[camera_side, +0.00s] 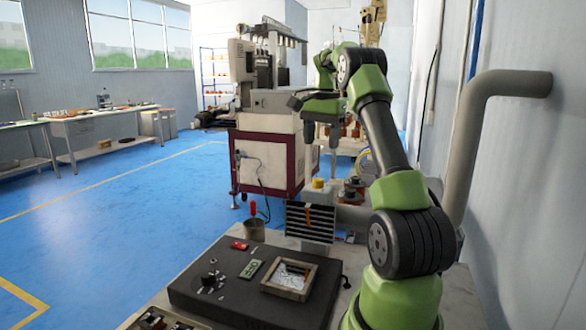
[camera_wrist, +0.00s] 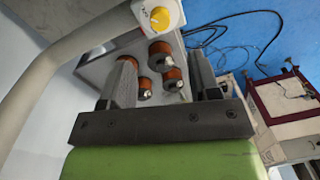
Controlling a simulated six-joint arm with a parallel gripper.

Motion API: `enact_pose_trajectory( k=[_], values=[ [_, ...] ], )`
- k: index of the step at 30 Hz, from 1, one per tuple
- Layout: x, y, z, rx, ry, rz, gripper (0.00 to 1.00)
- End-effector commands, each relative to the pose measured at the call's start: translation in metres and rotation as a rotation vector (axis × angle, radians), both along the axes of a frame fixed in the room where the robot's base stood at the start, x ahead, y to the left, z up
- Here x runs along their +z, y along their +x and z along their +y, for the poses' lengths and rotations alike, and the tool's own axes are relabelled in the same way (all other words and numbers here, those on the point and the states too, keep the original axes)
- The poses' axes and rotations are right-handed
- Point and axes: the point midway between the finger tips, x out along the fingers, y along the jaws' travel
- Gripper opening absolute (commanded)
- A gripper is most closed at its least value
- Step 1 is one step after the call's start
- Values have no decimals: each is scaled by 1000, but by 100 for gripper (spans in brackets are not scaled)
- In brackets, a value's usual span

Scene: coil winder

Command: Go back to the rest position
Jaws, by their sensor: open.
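My gripper (camera_side: 322,138) hangs fingers down from my green and black arm in the side view. It is in front of the white and maroon machine cabinet (camera_side: 270,155) and above the workbench. In the wrist view my gripper (camera_wrist: 161,62) has its two dark fingers spread wide with nothing between them. Several copper-coloured coils (camera_wrist: 160,53) stand on a grey surface beyond the fingers, apart from them. Coils also show in the side view (camera_side: 353,187), below and to the right of the gripper.
A yellow knob (camera_wrist: 159,17) on a white box is beside the coils. A black control panel (camera_side: 215,290), a wood-framed tray (camera_side: 290,279) and a cup (camera_side: 254,229) with a red-handled tool occupy the near bench. A thick grey pipe (camera_side: 470,130) runs along the right wall.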

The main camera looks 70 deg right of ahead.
Motion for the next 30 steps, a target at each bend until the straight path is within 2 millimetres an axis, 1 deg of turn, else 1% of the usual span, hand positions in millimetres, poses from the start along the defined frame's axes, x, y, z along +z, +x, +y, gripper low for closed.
enact_pose_trajectory(
  k=[3,5,8,11,12,13,14,15,17,18,20,21,23,24,27,30],
  values=[
    [0,0,0,2,0,0,56],
    [3,3,4,17,-4,-3,56],
    [14,17,24,97,-26,-22,56],
    [34,38,65,249,-67,-60,56],
    [42,45,86,323,-87,-81,56],
    [47,50,103,381,-102,-100,56],
    [52,53,121,441,-118,-118,56],
    [58,56,144,517,-137,-143,56],
    [64,56,178,628,-166,-185,56],
    [67,54,200,700,-183,-214,56],
    [69,47,232,804,-208,-261,56],
    [69,40,252,874,-224,-294,56],
    [66,28,280,974,-246,-345,56],
    [63,19,297,1035,-260,-379,56],
    [52,-5,330,1172,-288,-462,56],
    [40,-25,350,1273,-307,-529,56]
  ],
)
